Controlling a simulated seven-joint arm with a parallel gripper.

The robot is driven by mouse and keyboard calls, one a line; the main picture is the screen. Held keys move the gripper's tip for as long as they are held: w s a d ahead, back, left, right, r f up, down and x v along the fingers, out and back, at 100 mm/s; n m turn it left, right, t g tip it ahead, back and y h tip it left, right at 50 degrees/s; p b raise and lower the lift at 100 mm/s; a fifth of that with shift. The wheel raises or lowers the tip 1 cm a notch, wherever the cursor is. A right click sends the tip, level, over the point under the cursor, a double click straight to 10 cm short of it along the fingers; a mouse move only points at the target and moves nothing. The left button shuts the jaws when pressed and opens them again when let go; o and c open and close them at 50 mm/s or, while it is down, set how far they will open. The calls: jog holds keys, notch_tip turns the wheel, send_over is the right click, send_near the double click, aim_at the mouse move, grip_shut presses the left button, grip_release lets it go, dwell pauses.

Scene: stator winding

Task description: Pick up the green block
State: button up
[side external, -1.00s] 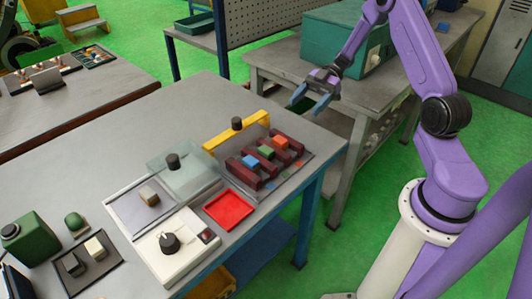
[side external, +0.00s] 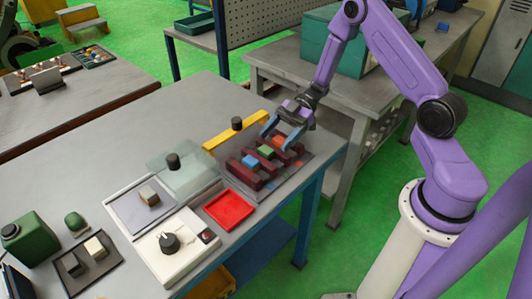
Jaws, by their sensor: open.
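The green block (side external: 265,151) sits in the dark red slotted holder (side external: 240,173) at the right end of the near table. It is between a blue block (side external: 250,161) on its left and an orange block (side external: 279,140) on its right. My gripper (side external: 279,136) is open, with two blue fingers pointing down and left. In this view its fingers are at the orange block's end of the holder, to the right of and behind the green block. The fingers look empty. Their exact height above the blocks cannot be told.
A yellow bar with a black knob (side external: 236,124) stands behind the holder. A red tray (side external: 230,209) lies in front. A clear cover (side external: 183,172) and a white unit with a black dial (side external: 172,245) are to the left. The table's back left (side external: 110,135) is clear.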

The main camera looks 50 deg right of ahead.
aim_at(267, 149)
jog(key=shift+x, duration=1.8)
jog(key=c, duration=1.1)
